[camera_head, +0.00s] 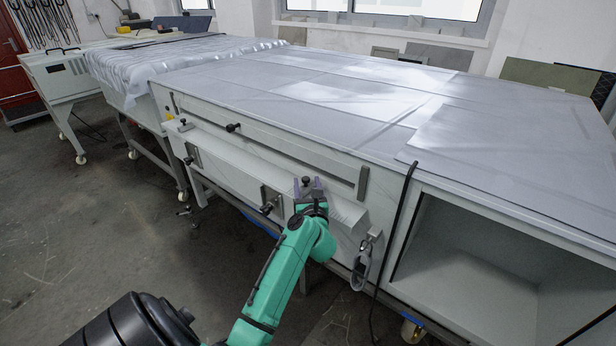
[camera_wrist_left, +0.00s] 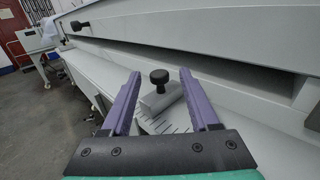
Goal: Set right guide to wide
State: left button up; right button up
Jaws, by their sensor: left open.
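The right guide (camera_wrist_left: 160,99) is a small grey block with a black knob (camera_wrist_left: 159,77) on top, sitting on a ledge of the plate processor (camera_head: 255,165). Scale lines (camera_wrist_left: 160,124) show on the ledge in front of the block. The same knob (camera_head: 307,181) shows in the head view. My left gripper (camera_head: 308,187) has purple fingers and is open. In the left wrist view its fingers stand on either side of the block and knob, with visible gaps. Part of the scale is hidden by the gripper. My right gripper is in neither view.
Other black knobs are on the machine's front, one at the upper left (camera_head: 233,127) and one lower down (camera_head: 267,209). A black cable (camera_head: 404,200) hangs over the edge to the right. An open compartment (camera_head: 480,260) is at the right. Floor (camera_head: 90,220) is clear at left.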

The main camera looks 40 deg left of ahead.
pick_arm(q)
jog(key=shift+x, duration=1.45)
grip_shut()
